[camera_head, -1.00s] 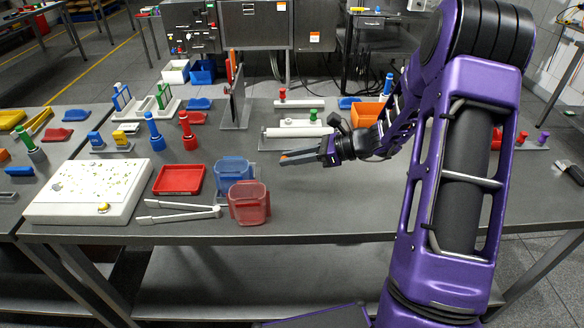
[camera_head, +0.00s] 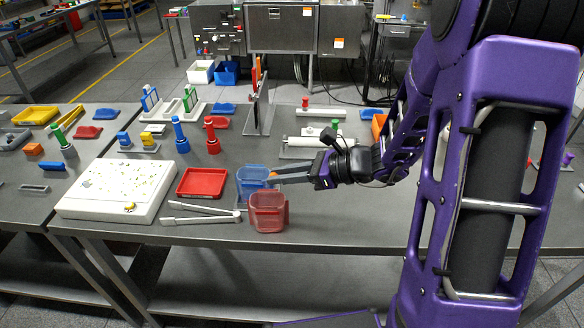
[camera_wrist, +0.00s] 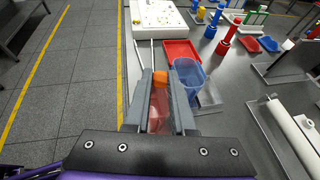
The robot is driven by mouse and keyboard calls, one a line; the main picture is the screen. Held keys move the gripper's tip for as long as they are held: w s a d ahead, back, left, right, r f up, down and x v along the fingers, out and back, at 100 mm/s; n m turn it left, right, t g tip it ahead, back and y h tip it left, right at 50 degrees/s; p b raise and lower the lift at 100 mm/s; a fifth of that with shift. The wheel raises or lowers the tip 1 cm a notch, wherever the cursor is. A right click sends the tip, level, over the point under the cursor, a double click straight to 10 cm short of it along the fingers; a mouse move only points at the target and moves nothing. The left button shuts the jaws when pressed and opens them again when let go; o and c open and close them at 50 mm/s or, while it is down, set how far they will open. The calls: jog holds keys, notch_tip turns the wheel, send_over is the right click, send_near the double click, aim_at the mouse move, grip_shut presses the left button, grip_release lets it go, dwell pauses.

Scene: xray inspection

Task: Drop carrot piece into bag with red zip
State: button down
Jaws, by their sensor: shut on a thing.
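My gripper (camera_head: 276,175) is shut on a small orange carrot piece (camera_wrist: 160,77) at its fingertips. In the head view the fingertips are by the upper right rim of a see-through blue container (camera_head: 250,180). A see-through red container (camera_head: 268,212) stands just in front of the blue one, nearer the table's front edge. In the wrist view the red container (camera_wrist: 157,112) shows between my fingers, partly hidden by them, and the blue container (camera_wrist: 187,82) is beside the right finger. I see no plainly zipped bag; these red and blue containers are the closest match.
A red tray (camera_head: 202,183), white tongs (camera_head: 200,215) and a white board (camera_head: 118,190) lie left of the containers. Blue and red pegs (camera_head: 212,135) stand behind the tray. A white roller on a grey plate (camera_head: 305,141) lies behind my arm. The table front right of the red container is clear.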

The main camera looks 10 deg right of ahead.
aim_at(282, 194)
jog(key=shift+f+b, duration=2.1)
jog(key=shift+f, duration=0.9)
jog(key=c, duration=0.7)
grip_release()
jog(key=p+v, duration=0.1)
jog(key=v, duration=1.6)
jog(key=shift+s+d+p, duration=0.15)
jog(key=shift+d+p, duration=0.05)
jog(key=shift+p, duration=0.1)
